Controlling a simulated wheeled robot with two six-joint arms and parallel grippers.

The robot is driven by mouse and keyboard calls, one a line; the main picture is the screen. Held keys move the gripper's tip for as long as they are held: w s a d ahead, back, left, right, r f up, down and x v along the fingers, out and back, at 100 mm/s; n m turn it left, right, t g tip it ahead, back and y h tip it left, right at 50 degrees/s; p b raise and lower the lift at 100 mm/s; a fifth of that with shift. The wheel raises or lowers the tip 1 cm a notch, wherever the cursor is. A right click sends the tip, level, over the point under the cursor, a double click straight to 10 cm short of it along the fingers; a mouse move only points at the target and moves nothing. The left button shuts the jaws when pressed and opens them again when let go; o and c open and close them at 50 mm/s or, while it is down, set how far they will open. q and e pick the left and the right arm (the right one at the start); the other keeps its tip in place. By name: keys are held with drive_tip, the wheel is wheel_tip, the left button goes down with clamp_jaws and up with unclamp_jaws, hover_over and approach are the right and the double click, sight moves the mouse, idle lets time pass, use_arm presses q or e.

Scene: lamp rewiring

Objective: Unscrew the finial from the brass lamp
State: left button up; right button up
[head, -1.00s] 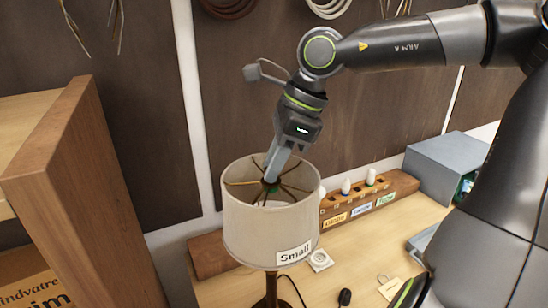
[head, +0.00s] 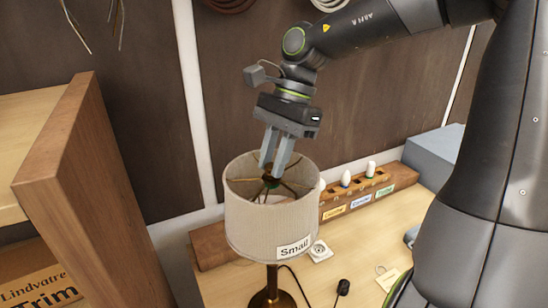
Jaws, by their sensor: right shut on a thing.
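The brass lamp (head: 272,290) stands upright on the workbench, its stem and base showing below the shade. Its cream drum shade (head: 262,225) carries a label reading "Small". Thin spokes meet at the middle of the shade's open top. My right gripper (head: 271,172) comes down from above into that opening, its two fingers shut on the finial at the hub. The finial itself is mostly hidden between the fingertips. My left gripper is not in view.
A wooden rack (head: 335,203) with bulbs and coloured labels stands behind the lamp. A white socket plate (head: 320,251) and a tag (head: 391,280) lie to the right. A wooden shelf side (head: 90,190) rises at the left. A grey box (head: 436,155) is at the back right.

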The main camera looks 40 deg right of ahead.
drive_tip(key=o, duration=1)
